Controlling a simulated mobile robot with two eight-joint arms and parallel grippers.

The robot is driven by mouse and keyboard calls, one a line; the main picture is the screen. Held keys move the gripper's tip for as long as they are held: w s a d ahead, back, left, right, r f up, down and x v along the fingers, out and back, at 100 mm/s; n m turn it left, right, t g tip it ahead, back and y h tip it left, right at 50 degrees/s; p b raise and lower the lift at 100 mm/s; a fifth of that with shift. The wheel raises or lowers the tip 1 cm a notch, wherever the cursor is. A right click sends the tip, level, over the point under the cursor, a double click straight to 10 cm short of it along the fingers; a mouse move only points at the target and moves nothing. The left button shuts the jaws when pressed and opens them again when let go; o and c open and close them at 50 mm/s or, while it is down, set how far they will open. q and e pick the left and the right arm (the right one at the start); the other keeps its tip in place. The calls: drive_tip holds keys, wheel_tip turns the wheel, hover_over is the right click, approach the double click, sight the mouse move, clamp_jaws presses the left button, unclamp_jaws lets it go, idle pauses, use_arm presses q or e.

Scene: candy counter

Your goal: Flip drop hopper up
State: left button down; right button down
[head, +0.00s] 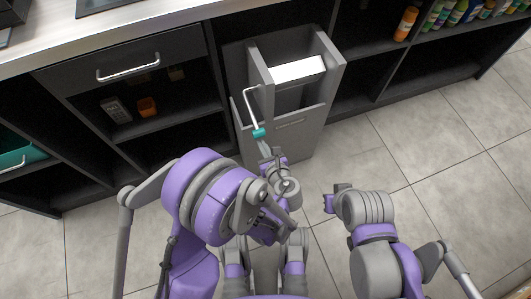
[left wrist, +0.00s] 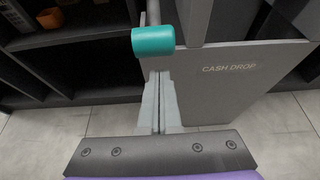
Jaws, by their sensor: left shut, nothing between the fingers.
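The grey cash drop box (head: 283,136) stands on the floor in a gap in the counter, its top open and a white block (head: 298,69) inside. The label "CASH DROP" shows on its front in the left wrist view (left wrist: 229,68). A pale bent lever (head: 249,106) runs along its left side and ends in a teal grip (head: 259,132). My left gripper (head: 264,153) is shut and empty, its fingertips just below the teal grip, which also shows in the left wrist view (left wrist: 153,41). Contact is unclear. My right gripper (head: 329,203) is low, away from the box; its fingers are unclear.
A closed drawer with a silver handle (head: 128,67) is left of the box, above shelves holding an orange cup (head: 147,107) and a grey device (head: 116,109). Bottles, including an orange one (head: 405,24), stand on the right shelves. The tiled floor (head: 420,145) at right is clear.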

use_arm(q)
drive_tip(key=shift+r, duration=0.85)
